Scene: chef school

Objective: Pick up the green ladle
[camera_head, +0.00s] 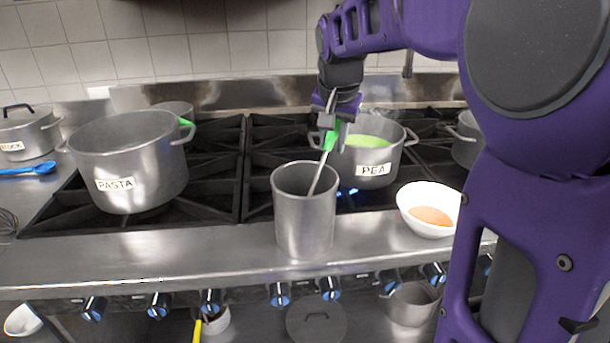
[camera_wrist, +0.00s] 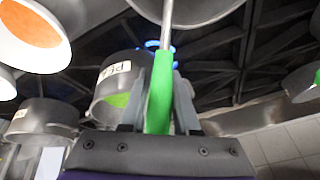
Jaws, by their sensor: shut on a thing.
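The green ladle (camera_head: 331,140) has a green handle and a grey metal shaft. Its shaft runs down into a tall metal canister (camera_head: 303,226) at the front of the stove, and its lower end is hidden inside. My gripper (camera_head: 335,122) is above the canister, shut on the green handle. In the wrist view the green handle (camera_wrist: 159,92) stands between the two fingers of my gripper (camera_wrist: 158,115), with the metal shaft leading away from it.
A pot labelled PEA (camera_head: 373,169) with green contents stands just behind the canister. A white bowl (camera_head: 430,208) with orange contents is to the right. A large PASTA pot (camera_head: 128,165) stands left. A blue utensil (camera_head: 30,171) lies at far left.

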